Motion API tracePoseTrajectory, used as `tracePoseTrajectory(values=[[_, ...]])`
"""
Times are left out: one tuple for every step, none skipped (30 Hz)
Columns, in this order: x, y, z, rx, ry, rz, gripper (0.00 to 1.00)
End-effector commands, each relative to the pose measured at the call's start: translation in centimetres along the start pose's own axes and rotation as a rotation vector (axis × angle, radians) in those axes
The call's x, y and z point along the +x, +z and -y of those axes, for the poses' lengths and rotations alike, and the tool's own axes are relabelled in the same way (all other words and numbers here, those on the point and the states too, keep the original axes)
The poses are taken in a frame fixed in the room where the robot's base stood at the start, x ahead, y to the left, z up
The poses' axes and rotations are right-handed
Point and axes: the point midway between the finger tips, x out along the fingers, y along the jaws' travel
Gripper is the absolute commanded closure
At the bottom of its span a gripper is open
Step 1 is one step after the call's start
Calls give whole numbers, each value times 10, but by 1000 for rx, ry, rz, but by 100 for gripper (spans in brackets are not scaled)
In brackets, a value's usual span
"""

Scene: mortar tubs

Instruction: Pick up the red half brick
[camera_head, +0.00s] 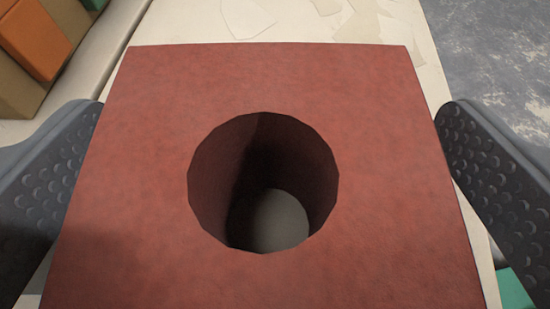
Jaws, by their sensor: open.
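The red half brick (385,150) fills the middle of the camera view, seen from close above. It is a red block with a round hole through its top, and a pale surface shows at the bottom of the hole. My gripper (270,170) is open, with one dark dimpled finger at the left of the brick and one at the right. The right finger looks very near the brick's right edge, and the left finger is near its left edge. I cannot tell whether either finger touches it. The brick's lower end is cut off by the frame.
The brick stands on a pale surface (290,22) with some flat pale flakes. Orange and tan blocks (38,38) are at the top left. Grey floor (490,60) shows at the top right. A small green thing (513,290) is at the lower right.

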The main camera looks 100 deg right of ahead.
Motion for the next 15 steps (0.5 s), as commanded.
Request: tracePoseTrajectory(values=[[0, 0, 0, 0, 0, 0, 0], [0, 0, 0, 0, 0, 0, 0], [0, 0, 0, 0, 0, 0, 0], [0, 0, 0, 0, 0, 0, 3], [0, 0, 0, 0, 0, 0, 11], [0, 0, 0, 0, 0, 0, 22], [0, 0, 0, 0, 0, 0, 31], [0, 0, 0, 0, 0, 0, 39], [0, 0, 0, 0, 0, 0, 50], [0, 0, 0, 0, 0, 0, 58], [0, 0, 0, 0, 0, 0, 67], [0, 0, 0, 0, -1, -1, 67], [-1, 0, 0, 0, -1, -1, 67], [-1, 0, 0, 0, -1, -1, 67], [-1, 0, 0, 0, -1, -1, 67]])
